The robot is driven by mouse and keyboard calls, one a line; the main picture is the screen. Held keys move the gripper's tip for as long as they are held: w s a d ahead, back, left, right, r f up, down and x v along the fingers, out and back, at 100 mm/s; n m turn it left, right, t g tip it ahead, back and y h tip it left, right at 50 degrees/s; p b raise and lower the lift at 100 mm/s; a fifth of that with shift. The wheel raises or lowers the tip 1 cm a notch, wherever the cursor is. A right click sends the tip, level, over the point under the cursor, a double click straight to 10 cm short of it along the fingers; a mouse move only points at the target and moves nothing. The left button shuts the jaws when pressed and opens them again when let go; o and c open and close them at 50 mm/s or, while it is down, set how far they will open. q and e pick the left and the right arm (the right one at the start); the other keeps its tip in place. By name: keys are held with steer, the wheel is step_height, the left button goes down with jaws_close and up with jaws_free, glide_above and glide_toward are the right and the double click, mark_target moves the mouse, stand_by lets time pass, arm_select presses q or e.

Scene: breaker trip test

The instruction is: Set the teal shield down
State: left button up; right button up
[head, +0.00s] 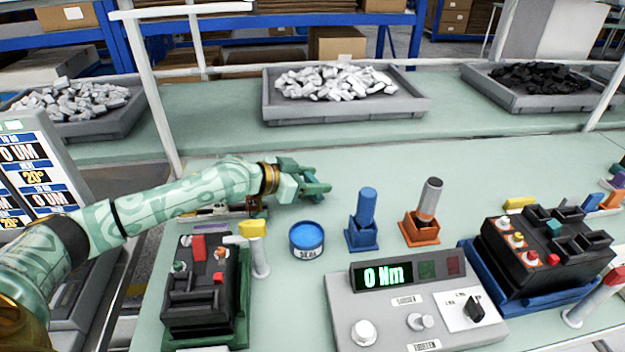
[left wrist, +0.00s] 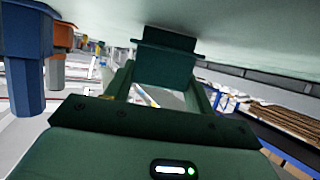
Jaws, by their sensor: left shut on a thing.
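My left gripper (head: 312,187) is stretched over the bench, behind the blue SEAL tin, with its jaws low over the green top. In the left wrist view, the teal shield (left wrist: 166,58) is a dark teal block with a wider flange, held between the fingers of my left gripper (left wrist: 160,88). It is close to the bench surface; I cannot tell whether it touches. In the head view the shield is hard to separate from the similarly coloured gripper. My right gripper is not in view.
The blue SEAL tin (head: 307,238), a blue driver in its holder (head: 362,236) and an orange holder (head: 420,229) stand nearby. Black breakers (head: 190,312) (head: 560,262) flank a grey torque tester (head: 360,312). Bench behind the holders is clear.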

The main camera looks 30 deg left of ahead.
arm_select(q)
steer(key=o, duration=1)
steer(key=shift+f, duration=0.15)
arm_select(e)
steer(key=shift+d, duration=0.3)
arm_select(q)
steer(key=shift+s+a+r, duration=0.1)
steer(key=shift+r, duration=0.2)
steer(key=p+v, duration=0.2)
steer(key=v, duration=0.5)
steer(key=shift+s+f, duration=0.1)
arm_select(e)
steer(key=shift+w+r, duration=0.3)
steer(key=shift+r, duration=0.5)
